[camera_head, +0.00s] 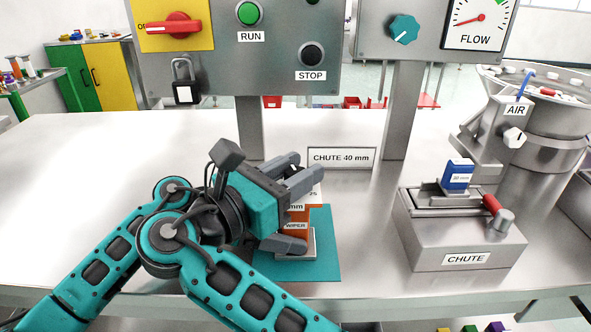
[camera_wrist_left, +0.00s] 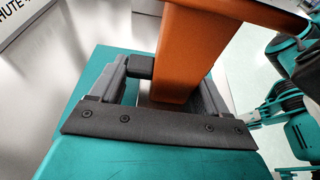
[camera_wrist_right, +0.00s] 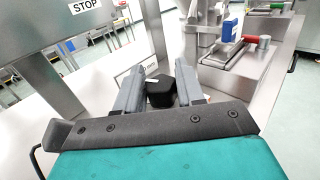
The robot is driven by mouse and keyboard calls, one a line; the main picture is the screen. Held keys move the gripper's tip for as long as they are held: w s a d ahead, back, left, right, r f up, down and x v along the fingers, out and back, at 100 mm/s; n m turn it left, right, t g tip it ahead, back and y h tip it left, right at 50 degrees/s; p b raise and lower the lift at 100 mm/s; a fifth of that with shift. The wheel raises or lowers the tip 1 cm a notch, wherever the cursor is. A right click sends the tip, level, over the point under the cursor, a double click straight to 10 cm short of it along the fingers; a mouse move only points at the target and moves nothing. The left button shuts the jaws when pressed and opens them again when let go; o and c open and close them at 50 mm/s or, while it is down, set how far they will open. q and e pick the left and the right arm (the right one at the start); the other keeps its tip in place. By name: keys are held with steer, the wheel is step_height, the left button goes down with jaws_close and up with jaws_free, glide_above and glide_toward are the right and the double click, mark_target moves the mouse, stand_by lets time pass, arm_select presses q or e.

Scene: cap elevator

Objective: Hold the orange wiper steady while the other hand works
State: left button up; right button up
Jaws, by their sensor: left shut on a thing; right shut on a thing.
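The orange wiper (camera_head: 297,212) stands on a teal mat (camera_head: 325,262), mostly covered by my grippers in the head view. In the left wrist view the orange wiper (camera_wrist_left: 190,50) rises between the fingers. My left gripper (camera_head: 290,241), the lower one, is shut on the wiper low down, close above the mat. My right gripper (camera_head: 304,179) is just above it, over the wiper's upper part. In the right wrist view its fingers are shut on a black faceted knob (camera_wrist_right: 160,91). The head view hides this knob.
A "CHUTE 40 mm" sign (camera_head: 341,158) stands behind the wiper. A control panel (camera_head: 270,80) on a post is behind. The metal chute (camera_head: 465,243) with a blue block (camera_head: 458,173) and the feeder bowl (camera_head: 545,120) stand right. The table's left side (camera_head: 80,170) is clear.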

steer(key=shift+d+f, duration=0.1)
steer(key=shift+f, duration=0.05)
steer(key=o, duration=0.8)
steer(key=shift+o, duration=0.8)
steer(key=shift+y, duration=0.3)
